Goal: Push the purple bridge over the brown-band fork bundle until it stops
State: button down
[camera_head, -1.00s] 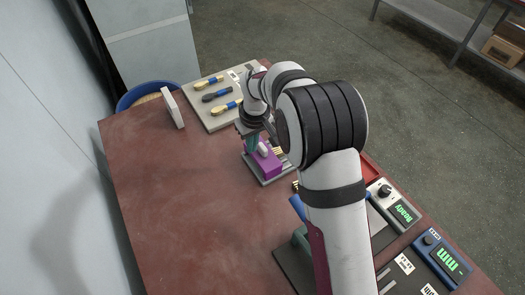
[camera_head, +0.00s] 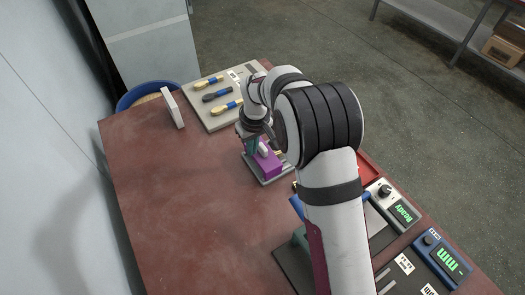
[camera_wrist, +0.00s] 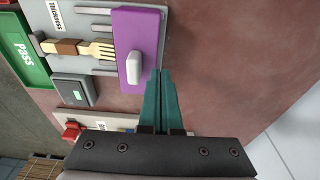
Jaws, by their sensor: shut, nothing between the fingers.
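The purple bridge (camera_wrist: 139,30) with its pale knob (camera_wrist: 134,68) sits on a grey slotted base (camera_wrist: 85,18); the bridge also shows in the head view (camera_head: 265,165), partly covered by my arm. The light wooden fork bundle (camera_wrist: 95,48) with a brown band (camera_wrist: 64,46) lies left of the bridge in the wrist view, tines toward it. The tine tips reach the bridge's left edge; I cannot tell whether they go under. My gripper (camera_wrist: 158,72) has its teal fingers together, empty, at the bridge's right side across from the fork. Contact with the bridge is unclear.
The red-brown tabletop (camera_head: 175,200) is clear on the left.

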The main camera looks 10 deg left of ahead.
aim_at(269, 148)
jog(key=shift+f, duration=0.5)
jog(key=shift+w+d, duration=2.05)
jog(key=shift+d, duration=0.05)
dwell(0.6)
jog(key=shift+a, duration=0.1)
jog(key=shift+s+a+r, duration=0.1)
jog(key=shift+s+a, duration=0.25)
jog(key=shift+s, duration=0.1)
notch_tip(269, 148, up, 7)
dwell(0.3)
